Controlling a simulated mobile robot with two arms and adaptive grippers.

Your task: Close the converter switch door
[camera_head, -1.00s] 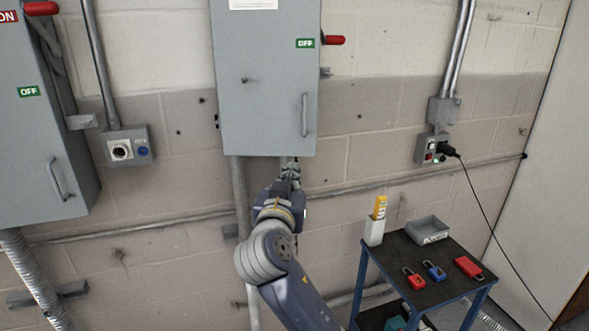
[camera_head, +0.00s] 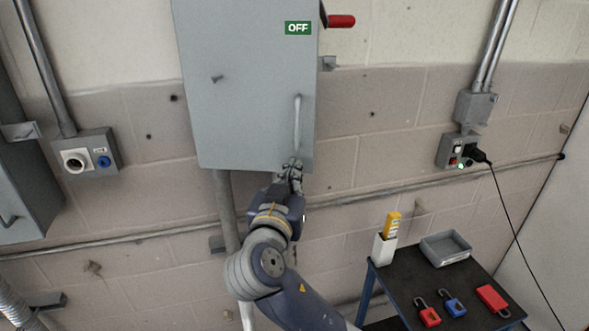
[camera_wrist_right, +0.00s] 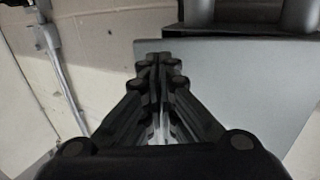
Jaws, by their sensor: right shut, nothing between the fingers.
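The converter switch box is taken to be the grey wall cabinet (camera_head: 245,95) in the middle of the head view. Its front door looks shut or nearly so; I cannot tell if a small gap remains. A vertical handle (camera_head: 297,122) is on the door's lower right. My right gripper (camera_head: 293,165) is at the door's lower edge, just below the handle. Whether it touches the door is unclear. In the right wrist view its fingers (camera_wrist_right: 160,60) are together and empty, in front of a flat grey panel (camera_wrist_right: 225,85). My left gripper is out of view.
A dark-topped cart (camera_head: 405,285) at lower right holds red and blue padlocks, a grey bin (camera_head: 445,248) and a white holder. A red lever (camera_head: 341,21) sticks out right of the cabinet. Another grey cabinet (camera_head: 25,190) is at far left. Conduits run along the wall.

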